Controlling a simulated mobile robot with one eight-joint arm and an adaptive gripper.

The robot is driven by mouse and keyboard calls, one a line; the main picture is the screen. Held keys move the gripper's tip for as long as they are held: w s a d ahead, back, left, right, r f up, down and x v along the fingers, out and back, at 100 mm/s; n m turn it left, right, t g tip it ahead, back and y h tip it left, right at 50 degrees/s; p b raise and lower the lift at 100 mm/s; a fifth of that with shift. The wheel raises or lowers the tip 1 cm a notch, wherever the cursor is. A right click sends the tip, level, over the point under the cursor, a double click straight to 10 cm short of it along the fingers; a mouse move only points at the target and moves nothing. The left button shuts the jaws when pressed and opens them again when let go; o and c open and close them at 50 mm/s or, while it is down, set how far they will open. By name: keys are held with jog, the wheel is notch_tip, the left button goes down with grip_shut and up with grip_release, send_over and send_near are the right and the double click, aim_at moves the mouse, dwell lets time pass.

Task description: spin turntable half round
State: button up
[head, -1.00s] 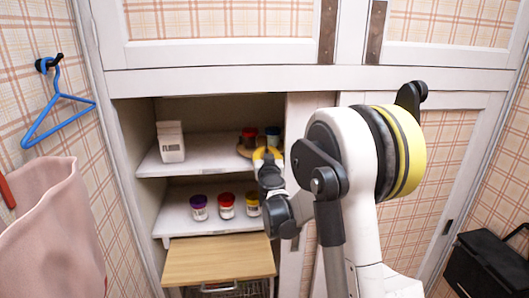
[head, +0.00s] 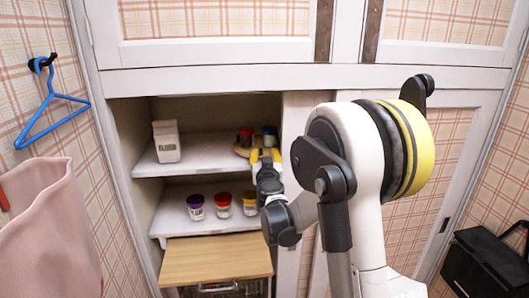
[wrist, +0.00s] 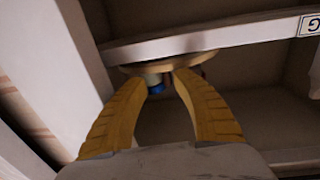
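The turntable (head: 243,151) is a round wooden disc at the right end of the upper shelf. A red-lidded jar (head: 245,137) and a blue-lidded jar (head: 269,136) stand on it. My gripper (head: 263,152) is in front of its right part and hides some of the disc. The wrist view looks upside down. There the disc (wrist: 172,66) lies just beyond my yellow fingertips (wrist: 160,77), which are apart with nothing gripped between them. The blue-topped jar (wrist: 153,81) shows in the gap. I cannot tell whether a fingertip touches the disc.
A white flour canister (head: 167,142) stands at the left of the upper shelf. Several lidded jars, one purple-lidded (head: 195,207), stand on the lower shelf. A wooden board (head: 216,262) juts out below. The cabinet's right upright (head: 302,130) is close to my gripper. The upper shelf's middle is clear.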

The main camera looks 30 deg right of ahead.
jog(key=v, duration=0.9)
jog(key=shift+s+a, duration=0.15)
jog(key=shift+s, duration=0.2)
